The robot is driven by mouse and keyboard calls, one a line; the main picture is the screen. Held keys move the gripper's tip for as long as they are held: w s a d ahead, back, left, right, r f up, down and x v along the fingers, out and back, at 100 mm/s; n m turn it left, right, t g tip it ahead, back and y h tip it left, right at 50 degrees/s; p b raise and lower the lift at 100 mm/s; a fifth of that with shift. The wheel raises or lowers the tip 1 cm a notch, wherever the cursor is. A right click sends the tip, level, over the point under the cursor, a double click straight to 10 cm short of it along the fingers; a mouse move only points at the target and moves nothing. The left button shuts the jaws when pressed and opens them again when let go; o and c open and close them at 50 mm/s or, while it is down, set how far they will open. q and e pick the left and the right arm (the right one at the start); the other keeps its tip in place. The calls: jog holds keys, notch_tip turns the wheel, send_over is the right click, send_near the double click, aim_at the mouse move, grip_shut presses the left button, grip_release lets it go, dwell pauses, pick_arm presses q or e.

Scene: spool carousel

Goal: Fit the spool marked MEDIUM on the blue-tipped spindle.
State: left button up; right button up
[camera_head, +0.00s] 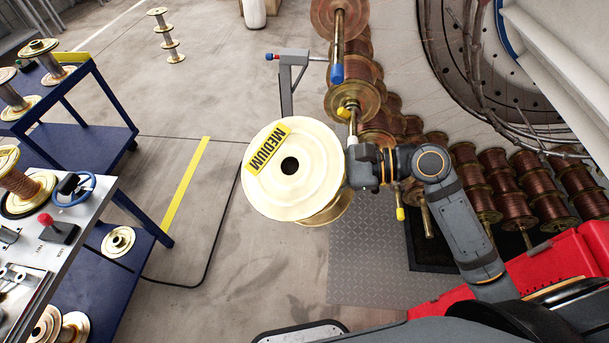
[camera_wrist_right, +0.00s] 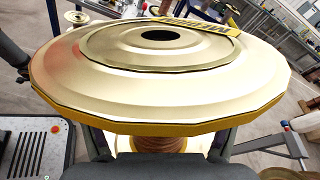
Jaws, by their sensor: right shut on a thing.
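The spool marked MEDIUM (camera_head: 305,190) is pale gold with a yellow label on its near flange and a dark centre hole. My right gripper (camera_head: 357,167) is shut on it and holds it in the air. In the right wrist view the spool's wide flange (camera_wrist_right: 160,75) fills most of the picture, with fingers on either side of the core below it. A blue-tipped spindle (camera_head: 337,52) points toward me at the top centre, above and right of the held spool and apart from it. A reddish flange surrounds its far part. My left gripper is not in view.
Yellow-tipped spindles, one through a copper spool (camera_head: 364,97), stand below the blue-tipped one. A grey post (camera_head: 287,90) with a side rod is close left of them. Copper spools line the right. Blue carts (camera_head: 85,148) stand left, with open floor between.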

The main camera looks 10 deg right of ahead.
aim_at(337, 141)
jog(key=d+r+n+h, duration=0.1)
jog(key=d+r+n, duration=0.1)
jog(key=n, duration=0.2)
jog(key=d+r+n+g+h+p, duration=0.1)
jog(key=r+n, duration=0.1)
jog(key=n, duration=0.2)
jog(key=d+r+n+h+p, duration=0.1)
jog(key=d+r+n, duration=0.1)
jog(key=r+n, duration=0.1)
jog(key=shift+w+d+n+g, duration=0.1)
jog(key=shift+d+n+g, duration=0.2)
jog(key=shift+n+g, duration=0.1)
jog(key=shift+d+r+n+h+p, duration=0.3)
jog(key=shift+r+n+p, duration=0.1)
jog(key=shift+n, duration=0.2)
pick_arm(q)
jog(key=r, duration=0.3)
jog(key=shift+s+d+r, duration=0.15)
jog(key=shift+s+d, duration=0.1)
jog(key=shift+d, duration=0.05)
pick_arm(e)
jog(key=shift+r+n+t, duration=0.2)
jog(key=shift+n+t, duration=0.1)
jog(key=shift+n, duration=0.1)
jog(key=shift+d, duration=0.1)
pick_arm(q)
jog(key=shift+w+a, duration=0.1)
pick_arm(e)
jog(key=shift+w, duration=0.1)
